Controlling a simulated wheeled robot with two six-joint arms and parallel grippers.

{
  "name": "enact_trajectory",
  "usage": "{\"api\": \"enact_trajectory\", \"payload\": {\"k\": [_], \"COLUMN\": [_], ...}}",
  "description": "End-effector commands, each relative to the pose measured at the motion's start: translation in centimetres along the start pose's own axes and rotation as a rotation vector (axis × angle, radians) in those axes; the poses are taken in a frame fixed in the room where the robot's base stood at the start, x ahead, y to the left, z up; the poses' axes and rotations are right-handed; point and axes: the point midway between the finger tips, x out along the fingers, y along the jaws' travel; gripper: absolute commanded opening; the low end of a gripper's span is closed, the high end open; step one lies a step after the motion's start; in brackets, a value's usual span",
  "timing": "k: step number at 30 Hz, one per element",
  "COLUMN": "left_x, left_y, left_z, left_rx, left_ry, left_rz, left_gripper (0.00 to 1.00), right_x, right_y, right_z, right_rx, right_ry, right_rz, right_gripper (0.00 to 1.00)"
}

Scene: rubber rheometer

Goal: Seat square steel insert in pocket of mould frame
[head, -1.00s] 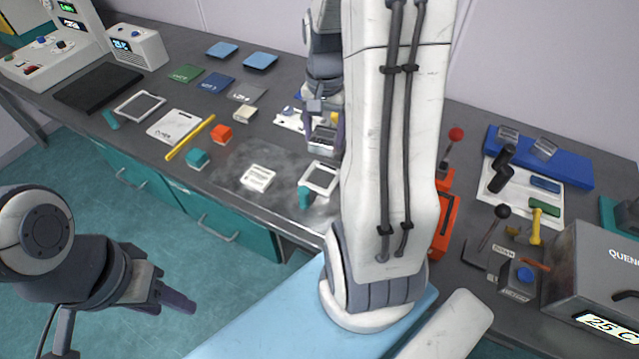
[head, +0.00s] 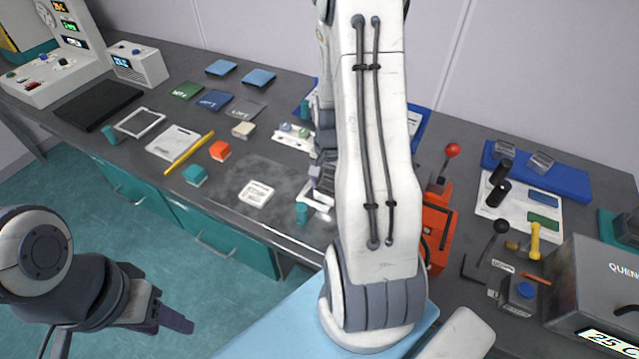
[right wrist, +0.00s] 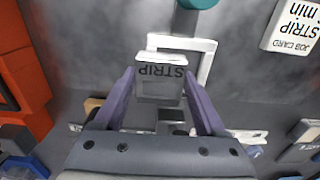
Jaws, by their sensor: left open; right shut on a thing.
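My right gripper (right wrist: 160,90) is shut on a square steel insert (right wrist: 161,88) marked STRIP, gripped between its purple fingers. In the right wrist view the pale mould frame (right wrist: 207,62) lies beyond the insert, which covers its left and lower part. I cannot tell the gap between them. A teal handle (right wrist: 199,3) shows past the frame. In the head view the frame (head: 318,214) and its teal handle (head: 302,213) lie at the bench's front edge, and my right arm partly hides the frame and the insert. My left gripper (head: 180,318) is open and empty, out over the floor.
A job card (head: 256,194) lies left of the frame. A second frame (head: 139,122), a yellow bar (head: 189,152), and orange (head: 220,150) and teal (head: 195,175) blocks lie further left. An orange lever device (head: 437,225) stands right of my arm.

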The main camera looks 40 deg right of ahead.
Motion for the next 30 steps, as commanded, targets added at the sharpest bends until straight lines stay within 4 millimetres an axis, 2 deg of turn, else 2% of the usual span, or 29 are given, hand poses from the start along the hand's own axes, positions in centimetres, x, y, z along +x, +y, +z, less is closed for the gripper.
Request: {"api": "enact_trajectory", "payload": {"k": [1,4,7,14,15,17,30], "left_x": [-0.8,-1.4,-1.6,-1.4,-1.4,-1.4,-1.4], "left_y": [0.1,0.1,0.1,0.1,0.1,0.1,0.1], "left_z": [-0.1,-0.1,-0.1,-0.1,-0.1,-0.1,-0.1], "left_rx": [0.0,0.0,0.0,0.0,0.0,0.0,0.0], "left_ry": [0.0,0.0,0.0,0.0,0.0,0.0,0.0], "left_rz": [0.0,0.0,0.0,0.0,0.0,0.0,0.0], "left_gripper": [0.5,0.5,0.5,0.5,0.5,0.5,0.5], "right_x": [-0.4,-0.4,0.8,1.4,1.4,1.4,1.2], "right_y": [-1.1,-2.8,-2.4,-2.3,-2.2,-2.2,-2.5], "right_z": [0.0,0.1,0.1,0.2,0.3,0.3,0.1], "right_rx": [-0.007,-0.006,0.001,0.0,0.0,0.0,-0.001], "right_ry": [0.0,-0.001,-0.004,-0.006,-0.008,-0.007,-0.002], "right_rz": [0.0,0.001,0.003,0.005,0.006,0.006,0.001], "right_gripper": [0.0,0.0,0.0,0.0,0.8,1.0,1.0]}}
